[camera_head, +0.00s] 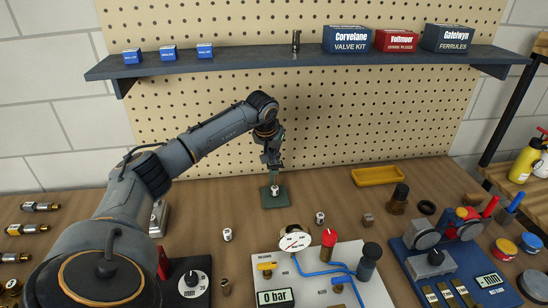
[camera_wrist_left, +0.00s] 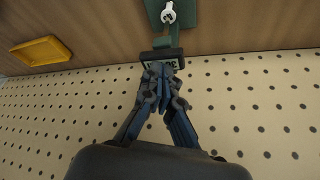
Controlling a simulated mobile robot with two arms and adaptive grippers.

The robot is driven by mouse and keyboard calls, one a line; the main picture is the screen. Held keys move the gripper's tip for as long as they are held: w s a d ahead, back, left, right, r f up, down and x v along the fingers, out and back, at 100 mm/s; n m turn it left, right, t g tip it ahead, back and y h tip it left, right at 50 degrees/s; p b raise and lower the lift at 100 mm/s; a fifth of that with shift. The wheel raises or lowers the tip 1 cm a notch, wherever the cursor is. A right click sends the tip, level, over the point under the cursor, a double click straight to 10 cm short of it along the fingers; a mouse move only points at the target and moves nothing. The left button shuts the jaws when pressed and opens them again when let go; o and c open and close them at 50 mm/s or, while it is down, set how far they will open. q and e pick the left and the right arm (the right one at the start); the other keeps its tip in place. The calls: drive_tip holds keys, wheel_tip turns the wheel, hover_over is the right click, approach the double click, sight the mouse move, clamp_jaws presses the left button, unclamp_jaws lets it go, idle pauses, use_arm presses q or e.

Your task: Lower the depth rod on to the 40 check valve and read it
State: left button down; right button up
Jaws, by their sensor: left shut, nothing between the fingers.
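A green plate (camera_head: 273,201) stands on the bench near the pegboard, with a small white-topped valve (camera_head: 275,189) on it. In the left wrist view the plate (camera_wrist_left: 201,11) and the valve (camera_wrist_left: 167,13) show at the top. A dark block with a small grey display (camera_wrist_left: 158,61) is just beyond my fingertips; its digits are not legible. My left gripper (camera_head: 271,156) is above the plate. In the wrist view my left gripper (camera_wrist_left: 160,72) is shut and empty, its tips close to the display block. I cannot make out the depth rod or any 40 marking. My right gripper does not show.
A white panel (camera_head: 373,289) with gauge and blue pipe is at front centre, a blue fixture (camera_head: 405,259) at right. A yellow tray (camera_head: 379,176) is right of the plate. A dark shelf (camera_head: 250,63) overhangs behind.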

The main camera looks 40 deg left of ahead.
use_arm(q)
drive_tip(key=shift+r+p, duration=2.15)
drive_tip(key=shift+r, duration=0.85)
drive_tip(key=shift+s+f, duration=0.1)
drive_tip(key=shift+f, duration=0.05)
